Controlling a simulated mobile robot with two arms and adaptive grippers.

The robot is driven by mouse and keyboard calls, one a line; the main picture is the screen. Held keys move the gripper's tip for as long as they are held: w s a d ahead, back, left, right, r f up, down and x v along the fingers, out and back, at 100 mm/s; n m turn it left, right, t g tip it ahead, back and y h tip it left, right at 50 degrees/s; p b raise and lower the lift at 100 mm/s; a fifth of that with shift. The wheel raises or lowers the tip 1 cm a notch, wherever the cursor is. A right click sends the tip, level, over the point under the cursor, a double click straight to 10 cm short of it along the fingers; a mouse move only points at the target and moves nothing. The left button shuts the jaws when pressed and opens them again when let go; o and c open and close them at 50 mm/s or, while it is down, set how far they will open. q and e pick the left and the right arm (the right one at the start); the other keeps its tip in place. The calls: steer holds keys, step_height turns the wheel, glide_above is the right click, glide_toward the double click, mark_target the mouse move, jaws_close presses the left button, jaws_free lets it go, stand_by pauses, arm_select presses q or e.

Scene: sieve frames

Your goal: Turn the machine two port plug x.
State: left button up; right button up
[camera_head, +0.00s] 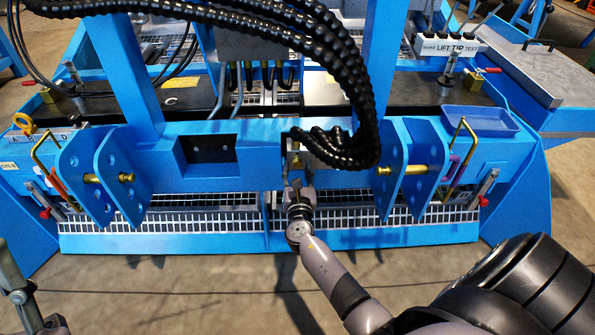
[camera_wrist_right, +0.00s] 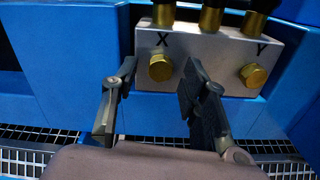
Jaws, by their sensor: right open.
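In the right wrist view, a grey metal block (camera_wrist_right: 205,55) carries a brass plug (camera_wrist_right: 160,68) under the letter X and a second brass plug (camera_wrist_right: 253,76) under the letter Y. My right gripper (camera_wrist_right: 158,82) is open, and plug X shows between its two fingertips. I cannot tell whether either finger touches the plug. In the head view my right gripper (camera_head: 297,190) is in front of the middle of the blue machine (camera_head: 225,180), and hoses and the gripper hide most of the block. Grey parts of my left arm show at the lower left corner; its jaws are unclear.
Thick black hoses (camera_head: 350,85) loop down close above and right of the gripper. Blue brackets with brass pins (camera_head: 103,178) stand to both sides. A metal grating (camera_head: 380,222) lies below. The floor in front is clear.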

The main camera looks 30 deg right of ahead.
steer(key=shift+w+d, duration=0.15)
steer(key=shift+w, duration=0.1)
steer(key=shift+c, duration=0.3)
jaws_close()
